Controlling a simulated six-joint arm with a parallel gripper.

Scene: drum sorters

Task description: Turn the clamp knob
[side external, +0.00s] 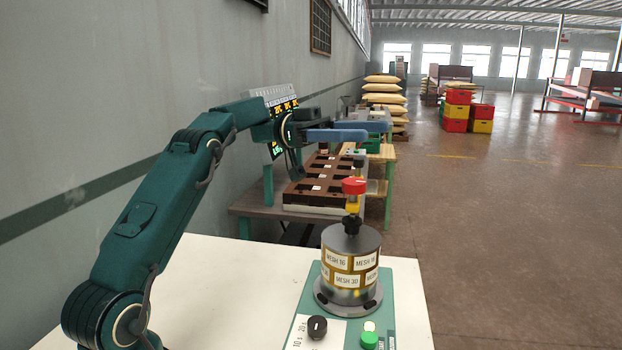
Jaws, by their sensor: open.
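The drum sorter (351,262) stands on a green base plate (397,290) at the front right of the white table, with mesh labels around its side. On its lid is a black fitting (352,225), and a red knob (354,186) shows directly above it; I take this red knob as the clamp knob. My gripper (379,131) is open and empty, its blue fingers lying level and pointing right. It appears above the red knob in the picture, apart from it; the depth between them is hard to tell.
The base also carries a black timer dial (317,326) and a green button (369,340). The white table (225,290) is clear left of the sorter. Behind it, a bench holds a brown slotted tray (322,185). A grey wall (90,120) runs along the left.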

